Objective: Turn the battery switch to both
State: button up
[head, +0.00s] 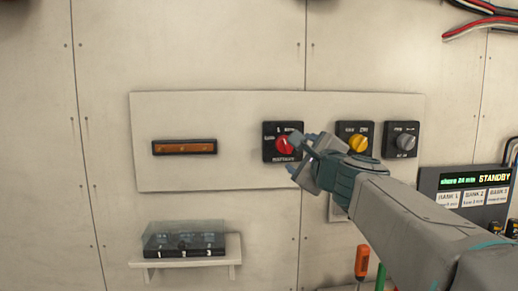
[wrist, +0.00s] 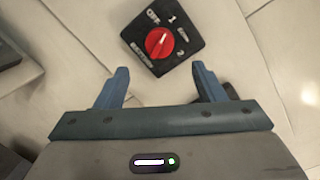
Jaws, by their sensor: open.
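The battery switch is a red round knob on a black square plate (head: 270,155) on the white wall panel. In the wrist view the red knob (wrist: 159,43) shows a white pointer mark slanting up and right, toward the labels 1 and both; the exact position is hard to tell. The plate also carries off and 2 labels. My gripper (head: 297,155) is just right of the switch in the head view, covering part of the plate's right side. In the wrist view my gripper (wrist: 160,82) is open and empty, its fingers apart, with the knob ahead, beyond the fingertips.
A yellow-knob switch (head: 357,143) and a grey-knob switch (head: 405,141) sit to the right. An orange bar (head: 185,147) is left. A clear-lidded box (head: 185,246) numbered 1 to 3 stands on a shelf below. A display unit (head: 475,181) reads STANDBY.

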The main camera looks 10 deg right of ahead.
aim_at(288, 147)
jog(key=w, duration=0.5)
jog(key=w+a, duration=0.1)
jog(key=w, duration=0.2)
jog(key=shift+w, duration=0.3)
jog(key=shift+a, duration=0.1)
jog(key=c, duration=1)
